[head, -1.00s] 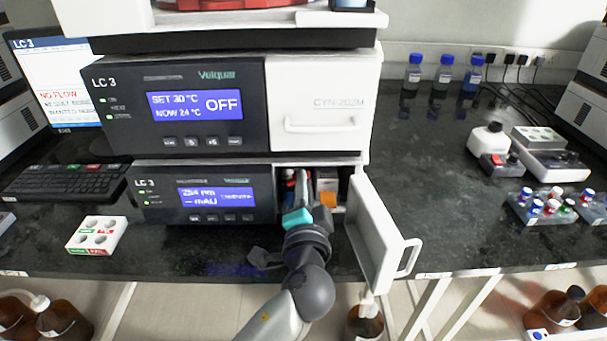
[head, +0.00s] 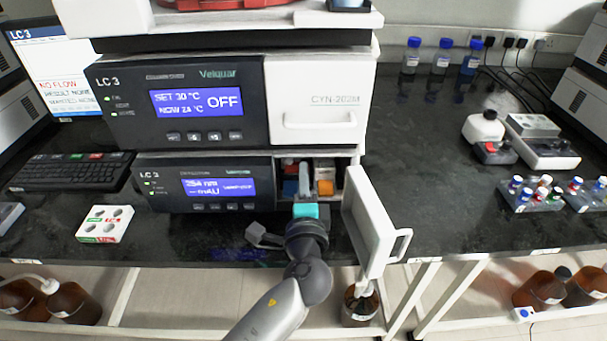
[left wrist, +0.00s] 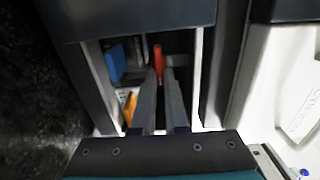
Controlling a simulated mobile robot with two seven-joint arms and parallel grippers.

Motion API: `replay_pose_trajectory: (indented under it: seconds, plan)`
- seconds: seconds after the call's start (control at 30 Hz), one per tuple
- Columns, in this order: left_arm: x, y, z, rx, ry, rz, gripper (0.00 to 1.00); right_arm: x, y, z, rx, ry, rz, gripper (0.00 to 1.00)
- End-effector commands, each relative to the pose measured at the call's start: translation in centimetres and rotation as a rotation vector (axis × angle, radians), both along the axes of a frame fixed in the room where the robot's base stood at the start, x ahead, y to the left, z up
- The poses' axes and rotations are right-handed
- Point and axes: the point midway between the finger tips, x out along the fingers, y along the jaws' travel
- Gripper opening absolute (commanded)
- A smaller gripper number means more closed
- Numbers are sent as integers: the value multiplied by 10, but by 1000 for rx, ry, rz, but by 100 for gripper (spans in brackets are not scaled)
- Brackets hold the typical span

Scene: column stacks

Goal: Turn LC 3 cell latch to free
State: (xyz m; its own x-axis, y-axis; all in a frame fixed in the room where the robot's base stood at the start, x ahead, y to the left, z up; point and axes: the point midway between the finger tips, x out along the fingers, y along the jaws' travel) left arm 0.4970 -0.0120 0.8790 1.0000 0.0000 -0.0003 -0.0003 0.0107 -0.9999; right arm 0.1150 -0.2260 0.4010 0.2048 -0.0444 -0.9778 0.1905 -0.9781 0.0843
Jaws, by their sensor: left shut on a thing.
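The open bay of the lower LC 3 module (head: 205,185) shows several small coloured parts inside. My left gripper (head: 304,170) reaches into this bay from the front. In the left wrist view its two fingers (left wrist: 160,75) are close together on a thin red-orange lever (left wrist: 158,56), which looks like the cell latch. Most of the lever is hidden between the fingers, so its exact angle is hard to tell. A blue part (left wrist: 116,62) and an orange part (left wrist: 130,106) sit to the left of the fingers. My right gripper is not in view.
The module's white door (head: 372,222) stands swung open, right of my left arm. The upper LC 3 module (head: 200,105) sits directly above the bay. A white vial block (head: 104,224) lies on the bench at left.

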Motion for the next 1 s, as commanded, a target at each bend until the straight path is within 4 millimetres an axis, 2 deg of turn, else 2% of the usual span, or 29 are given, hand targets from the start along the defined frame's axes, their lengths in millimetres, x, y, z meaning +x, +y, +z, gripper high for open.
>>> replay_pose_trajectory:
  seconds: [0.37,0.4,0.63,1.0]
  plan:
    - [1,0,1,8,-3,1,0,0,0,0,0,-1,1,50]
    - [1,0,1,7,-3,1,16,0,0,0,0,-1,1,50]
    - [0,0,1,6,-2,0,41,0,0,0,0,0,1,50]
    - [2,2,0,5,-1,-1,41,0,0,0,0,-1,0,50]
